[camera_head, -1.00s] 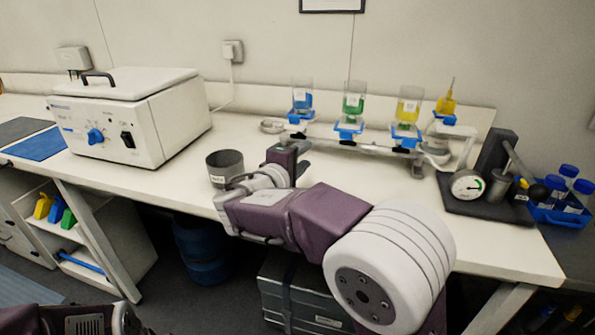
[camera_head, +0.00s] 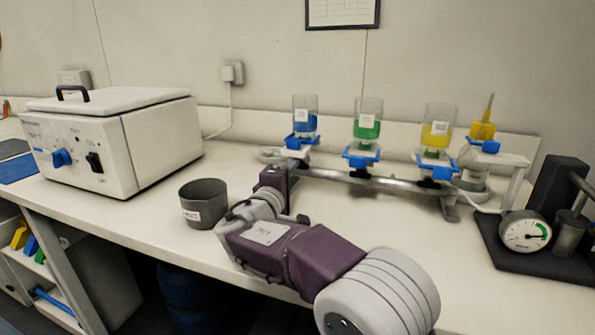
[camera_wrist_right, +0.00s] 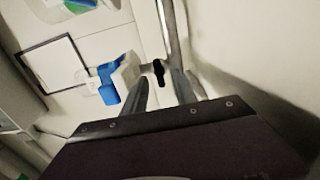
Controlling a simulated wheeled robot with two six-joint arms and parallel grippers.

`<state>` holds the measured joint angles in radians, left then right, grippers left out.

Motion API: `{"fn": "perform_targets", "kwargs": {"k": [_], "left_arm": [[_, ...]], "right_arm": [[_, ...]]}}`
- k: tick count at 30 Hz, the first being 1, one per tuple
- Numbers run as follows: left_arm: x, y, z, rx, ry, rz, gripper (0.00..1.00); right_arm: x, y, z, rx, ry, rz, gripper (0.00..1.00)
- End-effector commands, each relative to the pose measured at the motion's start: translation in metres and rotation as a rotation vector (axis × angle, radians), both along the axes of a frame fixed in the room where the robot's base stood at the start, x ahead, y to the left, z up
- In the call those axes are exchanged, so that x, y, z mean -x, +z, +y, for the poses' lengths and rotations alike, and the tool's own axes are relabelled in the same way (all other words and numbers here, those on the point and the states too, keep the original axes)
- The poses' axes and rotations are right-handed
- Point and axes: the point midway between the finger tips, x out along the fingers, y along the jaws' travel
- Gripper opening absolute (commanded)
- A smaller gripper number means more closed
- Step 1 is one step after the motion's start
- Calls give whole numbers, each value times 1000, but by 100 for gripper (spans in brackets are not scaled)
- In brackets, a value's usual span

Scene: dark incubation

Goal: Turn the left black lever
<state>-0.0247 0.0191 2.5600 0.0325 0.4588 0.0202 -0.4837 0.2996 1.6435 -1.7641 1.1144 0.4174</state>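A rail stand (camera_head: 375,180) carries clear cups of blue (camera_head: 305,118), green (camera_head: 368,122) and yellow (camera_head: 437,128) liquid in blue holders. Black levers show under the green (camera_head: 358,172) and yellow (camera_head: 430,184) cups. The left black lever, under the blue cup, is hidden in the head view by my right gripper (camera_head: 290,168). In the right wrist view a black lever (camera_wrist_right: 159,72) sits just ahead of the gap between the fingertips of my right gripper (camera_wrist_right: 161,82). The fingers are apart, and I cannot see contact. My left gripper is out of view.
A dark grey cup (camera_head: 203,205) stands left of my right arm. A white box device (camera_head: 150,140) with a blue knob is at the left. A pressure gauge (camera_head: 525,231) on a black base is at the right.

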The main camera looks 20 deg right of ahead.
Motion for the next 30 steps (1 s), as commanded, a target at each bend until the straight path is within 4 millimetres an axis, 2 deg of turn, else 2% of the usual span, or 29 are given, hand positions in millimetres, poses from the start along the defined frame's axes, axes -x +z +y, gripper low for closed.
{"fn": "perform_targets", "kwargs": {"k": [3,6,14,15,18,19,30], "left_arm": [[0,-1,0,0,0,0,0],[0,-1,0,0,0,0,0],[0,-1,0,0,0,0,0],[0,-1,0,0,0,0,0],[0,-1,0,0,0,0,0],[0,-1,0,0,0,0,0],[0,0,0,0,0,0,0]], "right_arm": [[-16,0,-12,0,-3,0,34],[-24,0,-17,1,-2,1,34],[-27,0,-18,0,0,0,34],[-27,0,-18,0,0,0,31],[-27,0,-18,0,0,0,3],[-27,0,-18,0,0,0,0],[-27,0,-18,34,0,24,0]]}}
